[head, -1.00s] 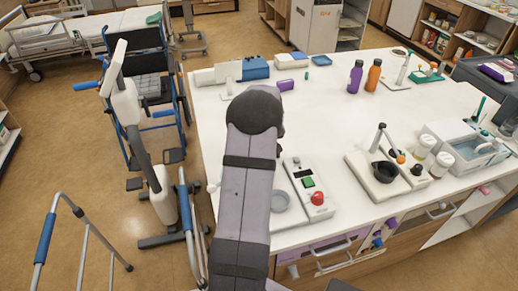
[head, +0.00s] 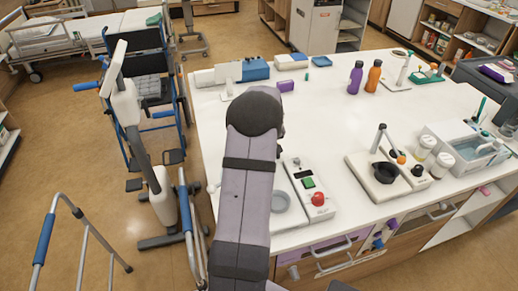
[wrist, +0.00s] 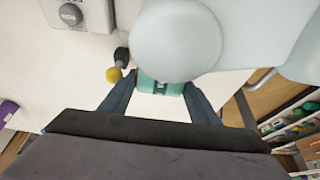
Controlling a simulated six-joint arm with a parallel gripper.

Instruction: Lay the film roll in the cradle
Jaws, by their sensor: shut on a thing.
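In the wrist view my gripper (wrist: 160,92) reaches forward with its two dark blue fingers around a small green piece with a dark mark, which seems to be the film roll (wrist: 160,85). The fingers look shut on it, and a large pale rounded shape (wrist: 175,40) hides its upper part. I cannot tell what that pale shape is. White tabletop shows below the green piece, between the fingers. In the head view my arm hides the gripper and the held thing. I cannot make out the cradle for certain in either view.
The white table (head: 330,130) has free room in its middle. A device with a red knob (head: 318,199) stands right of my arm. A purple piece (head: 286,86) lies beyond my arm.

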